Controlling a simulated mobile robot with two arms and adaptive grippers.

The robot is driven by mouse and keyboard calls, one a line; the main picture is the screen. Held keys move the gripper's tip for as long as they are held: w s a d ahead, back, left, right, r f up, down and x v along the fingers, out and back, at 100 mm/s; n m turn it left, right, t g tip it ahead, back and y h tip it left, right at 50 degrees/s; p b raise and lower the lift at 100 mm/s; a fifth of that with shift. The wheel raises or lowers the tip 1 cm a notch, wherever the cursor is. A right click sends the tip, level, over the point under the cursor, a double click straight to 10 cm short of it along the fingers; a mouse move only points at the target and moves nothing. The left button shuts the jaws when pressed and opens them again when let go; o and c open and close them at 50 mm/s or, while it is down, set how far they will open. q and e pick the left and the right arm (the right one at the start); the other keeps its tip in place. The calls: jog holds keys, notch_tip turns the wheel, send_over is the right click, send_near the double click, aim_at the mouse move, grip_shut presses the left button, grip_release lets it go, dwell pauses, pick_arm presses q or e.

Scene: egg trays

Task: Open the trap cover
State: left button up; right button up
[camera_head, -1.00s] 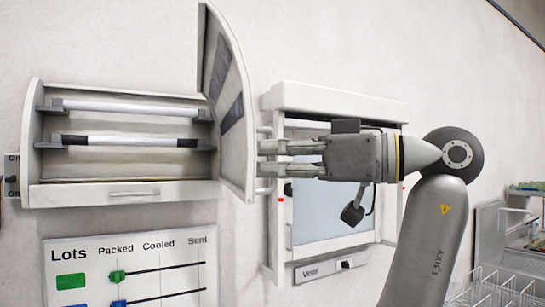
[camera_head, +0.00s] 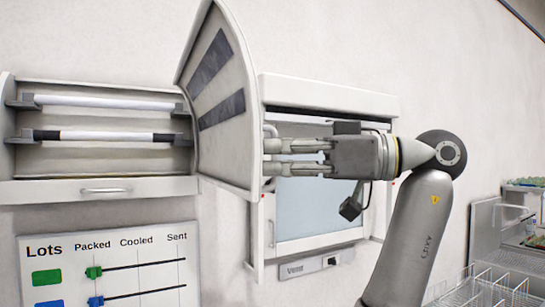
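The trap cover (camera_head: 222,85) is a curved pale panel with two dark strips. It stands swung out to the right of the wall-mounted trap box (camera_head: 95,187), whose two tubes (camera_head: 105,102) are exposed. The cover's handle (camera_head: 269,130) shows partly at its free edge. My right gripper (camera_head: 270,157) comes in from the right, level with the handle, its two fingers at the cover's edge. A narrow gap shows between the fingers. The fingertips overlap the edge and handle, so I cannot tell if they grip the bar. My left gripper is not in view.
A white framed vent hatch (camera_head: 325,95), labelled Vent, is on the wall behind my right gripper. A Lots board (camera_head: 110,285) with sliders hangs below the trap box. Wire racks (camera_head: 485,290) and a metal shelf (camera_head: 500,225) stand at the lower right.

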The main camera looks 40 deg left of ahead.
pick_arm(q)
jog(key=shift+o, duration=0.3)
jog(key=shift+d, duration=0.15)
pick_arm(e)
jog(key=shift+w, duration=0.15)
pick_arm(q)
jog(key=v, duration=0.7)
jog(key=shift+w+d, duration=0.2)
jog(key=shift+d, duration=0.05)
pick_arm(e)
jog(key=shift+w, duration=0.15)
